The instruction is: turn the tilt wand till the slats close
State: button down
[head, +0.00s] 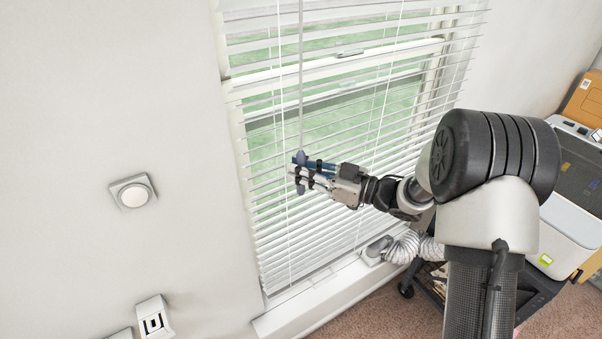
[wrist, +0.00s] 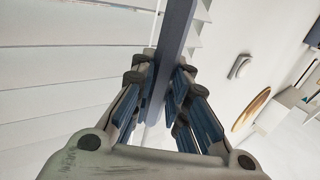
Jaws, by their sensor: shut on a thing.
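The tilt wand (head: 300,75) is a thin grey rod hanging in front of the left part of the window blind. Its lower end meets my gripper (head: 300,170) in the head view. In the wrist view the wand (wrist: 176,45) is a dark grey bar running between the fingers of my gripper (wrist: 160,90), which are shut on it with blue pads at both sides. The white slats (head: 330,210) are open, with green showing through the gaps between them. The slats also show at the left of the wrist view (wrist: 70,65).
A white sill (head: 325,297) runs below the blind. A round wall dial (head: 133,192) and a socket (head: 154,318) are on the wall at left. A ribbed hose (head: 405,246) and a cart with a machine (head: 570,225) stand at right.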

aim_at(301, 152)
jog(key=n+g, duration=0.2)
jog(key=g, duration=0.1)
jog(key=n+g+y, duration=0.1)
jog(key=n+g, duration=0.1)
jog(key=g, duration=0.2)
jog(key=shift+w+f+n, duration=0.1)
jog(key=shift+n, duration=0.2)
jog(key=shift+n+g+b, duration=0.5)
jog(key=shift+n+g, duration=1.1)
jog(key=shift+g, duration=0.9)
jog(key=shift+n+g+h, duration=0.3)
jog(key=shift+g, duration=0.2)
jog(key=c, duration=1.5)
grip_release()
jog(key=shift+c, duration=0.2)
notch_tip(301, 152, up, 10)
jog(key=shift+r, duration=0.15)
